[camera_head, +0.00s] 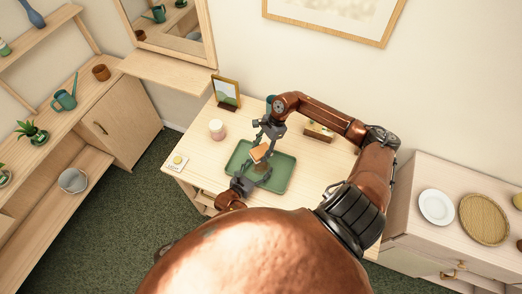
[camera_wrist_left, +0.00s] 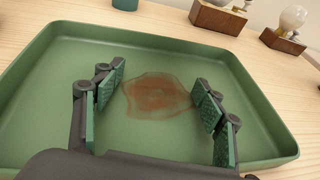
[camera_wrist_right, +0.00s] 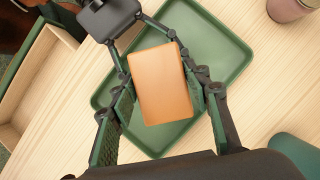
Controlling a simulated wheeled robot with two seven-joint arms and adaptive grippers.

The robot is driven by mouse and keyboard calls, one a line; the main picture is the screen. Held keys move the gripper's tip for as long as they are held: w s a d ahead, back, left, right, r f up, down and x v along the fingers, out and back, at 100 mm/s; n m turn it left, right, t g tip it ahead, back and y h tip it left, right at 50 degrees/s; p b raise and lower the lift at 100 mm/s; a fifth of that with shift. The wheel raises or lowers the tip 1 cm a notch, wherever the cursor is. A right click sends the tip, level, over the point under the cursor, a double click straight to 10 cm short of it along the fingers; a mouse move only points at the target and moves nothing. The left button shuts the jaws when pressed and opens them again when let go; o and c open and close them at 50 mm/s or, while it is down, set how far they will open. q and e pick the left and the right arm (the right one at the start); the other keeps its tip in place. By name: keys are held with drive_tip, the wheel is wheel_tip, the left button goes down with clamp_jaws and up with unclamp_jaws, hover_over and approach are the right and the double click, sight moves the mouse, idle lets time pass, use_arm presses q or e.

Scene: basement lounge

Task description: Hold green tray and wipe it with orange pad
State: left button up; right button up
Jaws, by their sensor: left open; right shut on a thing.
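The green tray (camera_head: 287,172) lies on the wooden desk. A reddish-brown stain (camera_wrist_left: 158,95) marks its floor in the left wrist view. The orange pad (camera_wrist_right: 162,83) is held over the tray by my right gripper (camera_wrist_right: 160,95), whose fingers are shut on its two sides. The pad also shows in the head view (camera_head: 258,152); whether it touches the tray is unclear. My left gripper (camera_wrist_left: 162,88) is open at the tray's near side, with the stain seen between its fingers. Its body hides part of the tray's near edge, and I cannot tell whether the fingers straddle the rim.
A small card (camera_head: 177,161) lies at the desk's left corner. A cabinet at right holds a white plate (camera_head: 437,207).

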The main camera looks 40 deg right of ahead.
use_arm(q)
clamp_jaws()
idle(0.6)
drive_tip(key=shift+c, duration=0.4)
unclamp_jaws()
idle(0.5)
drive_tip(key=shift+c, duration=0.4)
